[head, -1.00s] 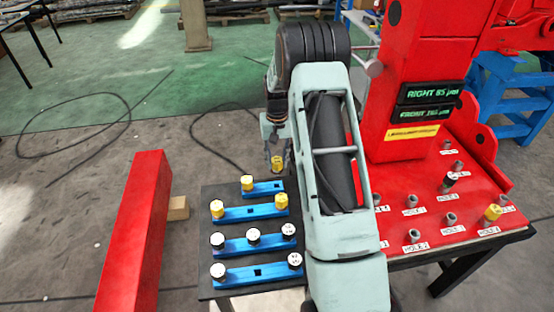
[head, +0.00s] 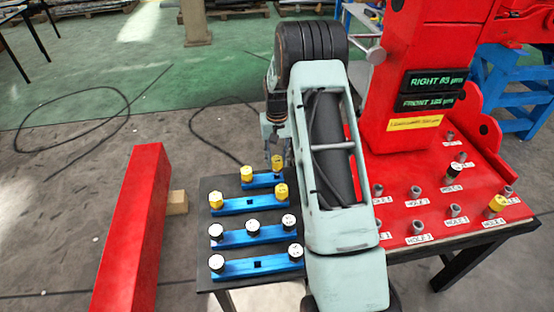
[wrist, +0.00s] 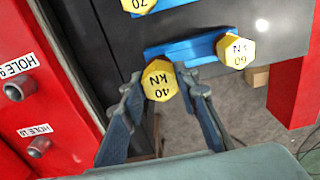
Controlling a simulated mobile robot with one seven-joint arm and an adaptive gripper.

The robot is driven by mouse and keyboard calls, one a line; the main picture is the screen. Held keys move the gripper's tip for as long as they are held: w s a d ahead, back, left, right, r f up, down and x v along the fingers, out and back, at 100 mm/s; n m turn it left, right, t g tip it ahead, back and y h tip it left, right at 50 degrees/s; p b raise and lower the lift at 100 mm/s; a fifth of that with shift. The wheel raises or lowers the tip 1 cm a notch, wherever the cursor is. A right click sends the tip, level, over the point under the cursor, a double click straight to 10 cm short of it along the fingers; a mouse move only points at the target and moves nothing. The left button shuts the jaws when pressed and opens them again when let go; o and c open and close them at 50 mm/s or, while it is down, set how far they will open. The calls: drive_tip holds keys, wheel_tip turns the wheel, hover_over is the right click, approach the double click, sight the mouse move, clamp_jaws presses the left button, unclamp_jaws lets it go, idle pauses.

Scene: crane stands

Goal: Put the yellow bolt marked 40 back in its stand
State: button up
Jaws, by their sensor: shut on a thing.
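The yellow bolt marked 40 (wrist: 159,82) is between the fingers of my gripper (wrist: 160,95), which is shut on it. In the head view the bolt (head: 277,162) is upright at the right end of the short blue stand (head: 262,181). I cannot tell whether it is seated in the hole or just above it. The stand also shows behind the bolt in the wrist view (wrist: 188,50). The yellow bolt marked 60 (wrist: 236,47) sits in the stand's other end. My gripper (head: 277,147) is partly hidden by my arm in the head view.
Longer blue stands (head: 240,206) with yellow and white bolts stand nearer on the dark table (head: 207,187). The red crane base (head: 400,195), with labelled holes and one yellow bolt (head: 497,203), is at the right. A red beam (head: 135,230) lies at the left.

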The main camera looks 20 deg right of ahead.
drive_tip(key=shift+f+b, duration=1.3)
drive_tip(key=shift+f, duration=0.4)
drive_tip(key=o, duration=1.3)
drive_tip(key=shift+o, duration=0.2)
drive_tip(key=shift+r, duration=0.15)
drive_tip(key=shift+r+p, duration=1.4)
drive_tip(key=shift+r, duration=1)
